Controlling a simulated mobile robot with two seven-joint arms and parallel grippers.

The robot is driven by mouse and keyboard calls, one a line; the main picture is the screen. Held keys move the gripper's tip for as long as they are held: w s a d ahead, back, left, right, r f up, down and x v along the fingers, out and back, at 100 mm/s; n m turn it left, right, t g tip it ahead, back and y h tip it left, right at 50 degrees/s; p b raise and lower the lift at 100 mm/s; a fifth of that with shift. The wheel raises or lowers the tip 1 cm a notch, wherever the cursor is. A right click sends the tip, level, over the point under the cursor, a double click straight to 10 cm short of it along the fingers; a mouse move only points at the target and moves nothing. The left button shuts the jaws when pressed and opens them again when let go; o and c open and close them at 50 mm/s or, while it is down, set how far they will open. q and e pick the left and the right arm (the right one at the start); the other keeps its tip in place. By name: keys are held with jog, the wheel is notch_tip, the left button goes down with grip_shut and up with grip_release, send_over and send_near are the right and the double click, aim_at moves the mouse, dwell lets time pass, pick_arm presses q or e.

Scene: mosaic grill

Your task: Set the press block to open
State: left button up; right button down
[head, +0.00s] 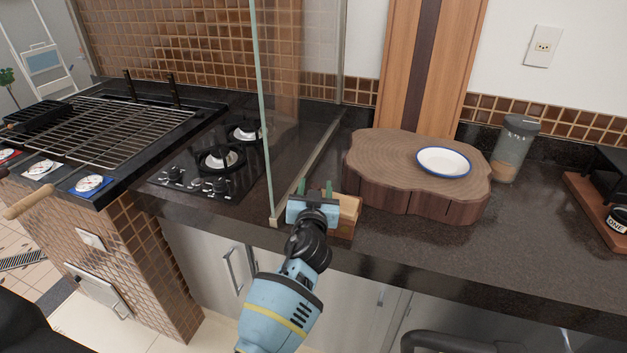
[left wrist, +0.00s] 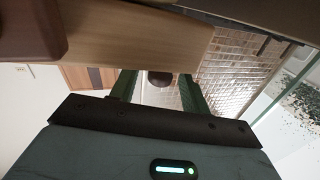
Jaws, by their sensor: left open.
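A light wooden block (head: 347,214), which looks like the press block, sits at the counter's front edge, just right of the glass panel. My left gripper (head: 318,188) is right beside it and partly covers it in the head view. Its green fingers point toward the back wall. In the left wrist view the pale wooden block (left wrist: 140,38) spans the top, close to the fingers. The left gripper (left wrist: 158,88) is open, and a dark round knob (left wrist: 160,78) shows between its fingers. I cannot tell whether they touch the block. My right gripper is not in view.
A glass panel (head: 262,110) stands just left of my gripper. A thick wooden slab (head: 385,165) with a white plate (head: 444,162) lies to the right. A gas cooktop (head: 185,187) and grill grate (head: 110,130) lie left. The counter at front right (head: 480,240) is clear.

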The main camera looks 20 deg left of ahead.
pick_arm(q)
jog(key=shift+w, duration=0.35)
jog(key=shift+r, duration=0.1)
grip_shut()
